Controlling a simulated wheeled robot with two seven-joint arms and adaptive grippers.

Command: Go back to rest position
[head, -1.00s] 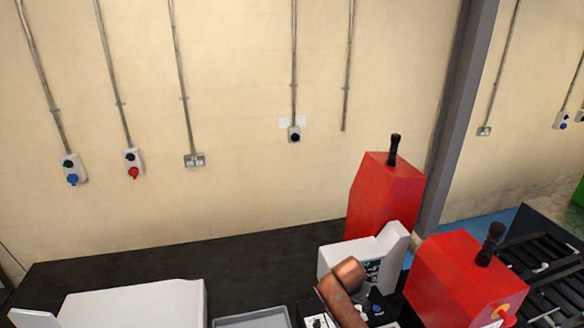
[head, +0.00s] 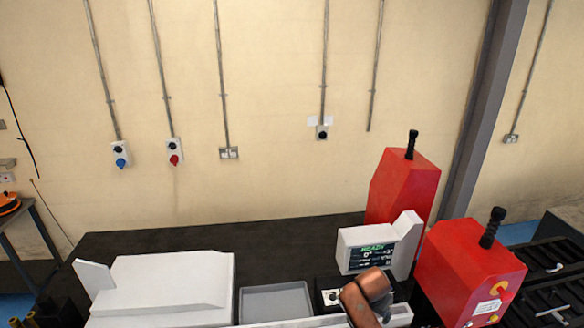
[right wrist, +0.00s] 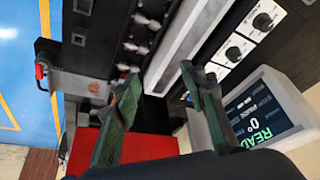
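My right gripper (right wrist: 158,80) shows in the right wrist view with its two dark green fingers spread apart and nothing between them. It hangs above the bender's rollers and rails. In the head view only a copper-coloured part of what looks like my right arm shows at the bottom, in front of the control panel; the fingers are not clear there. The bender's display (head: 380,250) reads READY and 0°; it also shows in the right wrist view (right wrist: 262,115). My left gripper is in neither current view.
Two red housings (head: 402,190) with black handles stand at the right. A grey tray (head: 275,303) and a white housing (head: 165,285) lie on the black table (head: 130,243). A black roller frame (head: 560,290) is at the far right. The table's back is clear.

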